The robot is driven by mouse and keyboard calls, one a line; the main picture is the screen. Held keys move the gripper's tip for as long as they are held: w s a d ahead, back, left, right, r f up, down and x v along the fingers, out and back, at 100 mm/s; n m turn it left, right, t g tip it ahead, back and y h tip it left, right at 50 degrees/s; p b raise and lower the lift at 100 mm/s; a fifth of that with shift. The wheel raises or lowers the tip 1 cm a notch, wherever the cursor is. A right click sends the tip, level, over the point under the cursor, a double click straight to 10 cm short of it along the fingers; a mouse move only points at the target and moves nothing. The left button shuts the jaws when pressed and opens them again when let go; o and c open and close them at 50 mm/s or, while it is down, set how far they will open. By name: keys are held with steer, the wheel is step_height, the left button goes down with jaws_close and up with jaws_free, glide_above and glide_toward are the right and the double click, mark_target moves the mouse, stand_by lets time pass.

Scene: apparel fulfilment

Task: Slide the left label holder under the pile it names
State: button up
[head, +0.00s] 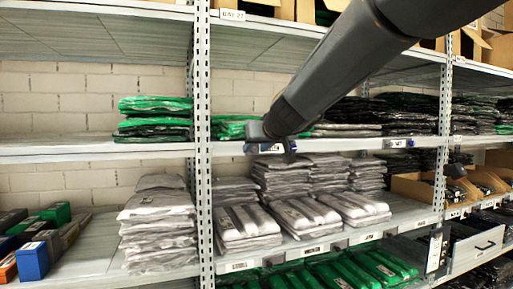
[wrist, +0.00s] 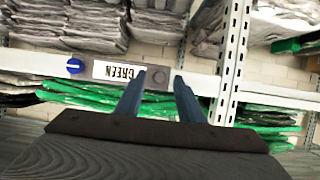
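The left label holder (head: 264,148) is on the middle shelf's front edge, right of the near upright. In the wrist view, inverted, the holder (wrist: 118,71) reads GREEN and has a blue knob at one end and a grey end with a round stud. My gripper (wrist: 160,77) has its two blue fingers apart, one on each side of that grey end; contact is unclear. My gripper (head: 288,152) partly covers the holder in the head view. A green pile (head: 236,127) lies just left of the holder, right beside the upright. Dark and grey piles (head: 345,122) lie farther right.
A second label holder (head: 397,143) is on the same edge, farther right. The perforated upright (head: 203,150) stands left of my gripper, with another green pile (head: 153,118) beyond it. Grey bagged piles (head: 290,185) fill the shelf below. Cardboard boxes (head: 420,187) stand at right.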

steer(key=v, duration=0.7)
steer(key=shift+s, duration=0.35)
steer(key=shift+d, duration=0.1)
steer(key=s+d+f+m+g+h, duration=0.1)
steer(key=s+d+f+g, duration=0.3)
steer(key=f, duration=0.7)
steer(key=s+d+f+g, duration=0.1)
steer(key=s+f, duration=0.5)
steer(key=f, duration=0.5)
steer(key=s+d+f+m+g+h, duration=0.1)
steer(key=s+d+f+g, duration=0.3)
steer(key=f, duration=0.7)
steer(key=s+d+f+g, duration=0.1)
steer(key=s+f, duration=0.3)
steer(key=s, duration=0.2)
steer(key=s+d+f+m+g+h, duration=0.1)
steer(key=s+f, duration=0.4)
steer(key=s, duration=0.2)
steer(key=shift+s+g, duration=0.35)
steer(key=shift+g, duration=0.05)
steer(key=shift+d, duration=0.1)
